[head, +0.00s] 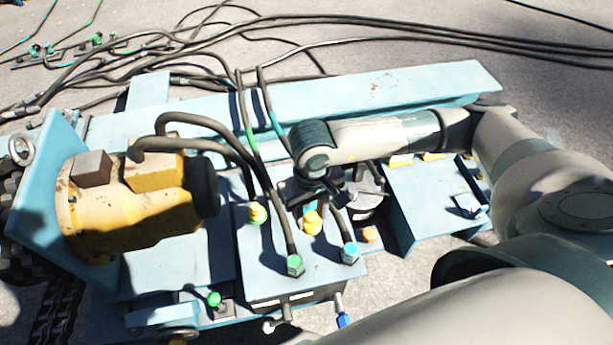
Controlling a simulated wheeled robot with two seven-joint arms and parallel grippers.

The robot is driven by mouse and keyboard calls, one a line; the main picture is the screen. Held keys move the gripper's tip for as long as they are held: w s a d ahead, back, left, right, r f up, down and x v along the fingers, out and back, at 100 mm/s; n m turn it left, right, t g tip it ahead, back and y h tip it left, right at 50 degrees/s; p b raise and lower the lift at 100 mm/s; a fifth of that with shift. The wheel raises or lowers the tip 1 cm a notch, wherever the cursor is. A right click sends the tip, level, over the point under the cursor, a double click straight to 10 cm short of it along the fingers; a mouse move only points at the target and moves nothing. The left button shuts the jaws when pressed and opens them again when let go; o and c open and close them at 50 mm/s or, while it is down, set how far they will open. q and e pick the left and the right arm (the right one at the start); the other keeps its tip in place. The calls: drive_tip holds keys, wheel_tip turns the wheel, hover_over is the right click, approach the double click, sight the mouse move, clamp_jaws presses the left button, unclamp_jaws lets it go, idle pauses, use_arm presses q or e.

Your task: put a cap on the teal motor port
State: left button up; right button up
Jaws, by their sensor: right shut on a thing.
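My right gripper (314,194) reaches in from the right over the blue valve block and points down. Its dark fingers are shut just above a yellow cap-like piece (312,223), which appears to be what it holds; the fingers partly hide the contact. A teal-blue hose fitting (350,253) stands on the block to the lower right of the gripper, with a hose in it. A green fitting (295,265) stands to its left. I cannot tell for certain which part is the teal motor port. My left gripper is out of view.
Another yellow cap (258,212) sits left of the gripper. A yellow motor (125,207) stands at left, its black hoses arching toward the block. An orange piece (369,234) and a green knob (214,299) are nearby. A long blue beam (400,90) runs behind.

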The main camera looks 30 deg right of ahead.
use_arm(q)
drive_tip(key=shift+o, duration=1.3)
use_arm(e)
drive_tip(key=shift+w+f+m, duration=0.3)
drive_tip(key=shift+w+m, duration=0.4)
drive_tip(key=shift+m, duration=0.4)
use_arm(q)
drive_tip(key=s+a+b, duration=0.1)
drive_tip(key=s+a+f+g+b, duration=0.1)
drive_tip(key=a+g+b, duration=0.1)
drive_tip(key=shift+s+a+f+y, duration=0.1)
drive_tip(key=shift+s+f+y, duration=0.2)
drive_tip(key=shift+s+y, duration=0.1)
use_arm(e)
drive_tip(key=w+d+f+m, duration=0.3)
drive_tip(key=w+m, duration=0.3)
drive_tip(key=m, duration=0.9)
drive_tip(key=w+d+f+m, duration=0.4)
drive_tip(key=w+m, duration=0.3)
drive_tip(key=m, duration=0.9)
drive_tip(key=shift+w+f, duration=0.15)
drive_tip(key=shift+f, duration=0.5)
use_arm(q)
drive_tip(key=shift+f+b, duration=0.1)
drive_tip(key=shift+b, duration=0.2)
use_arm(e)
drive_tip(key=shift+f, duration=0.2)
